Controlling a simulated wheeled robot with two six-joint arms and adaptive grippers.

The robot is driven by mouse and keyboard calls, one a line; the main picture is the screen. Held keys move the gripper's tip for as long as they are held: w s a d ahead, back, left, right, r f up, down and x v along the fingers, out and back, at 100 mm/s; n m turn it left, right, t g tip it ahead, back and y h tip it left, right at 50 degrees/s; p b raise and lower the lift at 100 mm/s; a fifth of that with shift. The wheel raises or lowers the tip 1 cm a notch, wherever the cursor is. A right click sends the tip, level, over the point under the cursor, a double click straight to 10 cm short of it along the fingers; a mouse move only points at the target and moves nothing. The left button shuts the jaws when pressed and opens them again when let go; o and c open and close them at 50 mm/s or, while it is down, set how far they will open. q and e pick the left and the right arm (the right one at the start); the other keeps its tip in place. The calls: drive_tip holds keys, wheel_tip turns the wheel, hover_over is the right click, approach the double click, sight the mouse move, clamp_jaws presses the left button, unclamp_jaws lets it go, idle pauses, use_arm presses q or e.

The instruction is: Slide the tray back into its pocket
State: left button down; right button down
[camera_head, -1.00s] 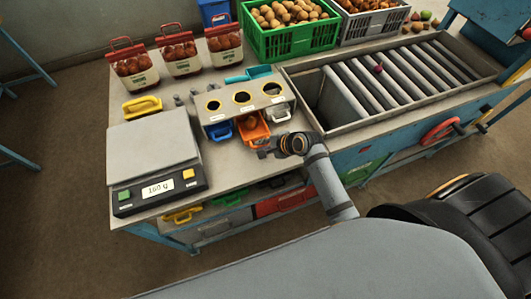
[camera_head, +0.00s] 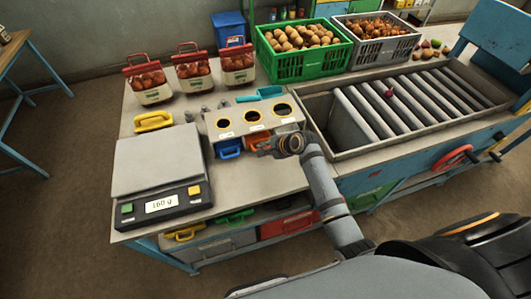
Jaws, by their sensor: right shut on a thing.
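A pale box (camera_head: 238,120) with three round holes in its top stands on the bench, with several pockets in its front. The orange tray (camera_head: 254,138) sits in the middle pocket, and only a short part of its front shows. My right gripper (camera_head: 264,147) is at the front of the orange tray, shut on it; the grip itself is partly hidden by the fingers and wrist. A blue tray (camera_head: 229,149) is in the left pocket and a grey tray (camera_head: 287,128) in the right one. My left gripper is out of view.
A scale (camera_head: 157,165) reading 160 g stands left of the box. A yellow-handled thing (camera_head: 153,121) and a turquoise scoop (camera_head: 259,97) lie near it. A roller conveyor (camera_head: 400,108) is to the right. Bare bench top lies in front of the box.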

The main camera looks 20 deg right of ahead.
drive_tip(key=shift+w, duration=0.35)
drive_tip(key=c, duration=1.4)
unclamp_jaws()
drive_tip(key=shift+o, duration=0.2)
drive_tip(key=shift+s+r, duration=0.1)
drive_tip(key=v, duration=1.1)
drive_tip(key=shift+s+r, duration=0.25)
